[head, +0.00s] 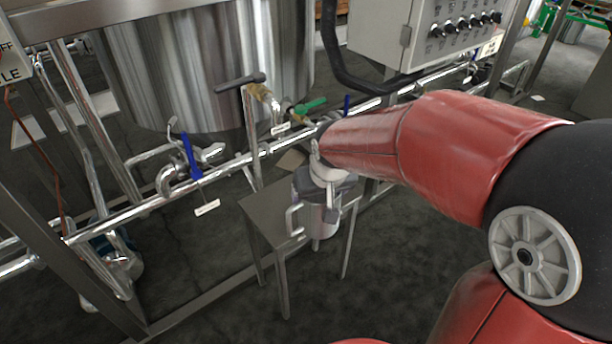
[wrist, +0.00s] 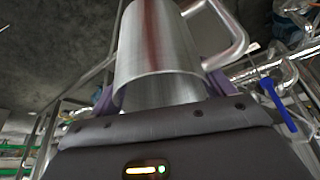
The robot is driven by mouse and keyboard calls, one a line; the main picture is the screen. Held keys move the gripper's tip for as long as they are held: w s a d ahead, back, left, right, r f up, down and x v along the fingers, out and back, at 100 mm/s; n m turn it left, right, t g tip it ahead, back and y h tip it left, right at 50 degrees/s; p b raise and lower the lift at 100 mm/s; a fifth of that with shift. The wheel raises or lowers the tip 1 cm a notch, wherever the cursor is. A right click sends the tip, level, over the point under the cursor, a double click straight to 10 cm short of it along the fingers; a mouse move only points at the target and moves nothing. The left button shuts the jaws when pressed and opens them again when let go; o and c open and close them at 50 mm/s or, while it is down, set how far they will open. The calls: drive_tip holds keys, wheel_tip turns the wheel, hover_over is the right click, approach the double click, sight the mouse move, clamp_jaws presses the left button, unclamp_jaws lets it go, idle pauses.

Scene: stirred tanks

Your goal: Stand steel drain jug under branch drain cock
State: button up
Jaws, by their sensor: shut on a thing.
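The steel drain jug (head: 321,221) is a shiny cylinder with a side handle, held between the jaws of my gripper (head: 322,184). It looks upright in the head view, at the right part of a small grey stand (head: 264,218); I cannot tell whether it touches the top. In the wrist view the jug (wrist: 158,45) fills the space between my fingers (wrist: 162,92), its handle to the right. A brass cock with a dark lever (head: 240,83) and a green-handled valve (head: 309,106) sit above and behind; I cannot tell which is the branch drain cock.
A steel pipe (head: 235,164) with a blue-handled valve (head: 190,156) runs behind the stand. A large steel tank (head: 205,65) and a grey control box (head: 425,30) stand behind it. Frame posts rise at the left. Dark floor in front is clear.

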drive_tip(key=w+a+f, duration=0.2)
drive_tip(key=w+f, duration=0.1)
drive_tip(key=w, duration=0.7)
drive_tip(key=shift+f+p, duration=0.25)
drive_tip(key=shift+p, duration=0.15)
drive_tip(key=shift+f, duration=0.15)
drive_tip(key=o, duration=1.3)
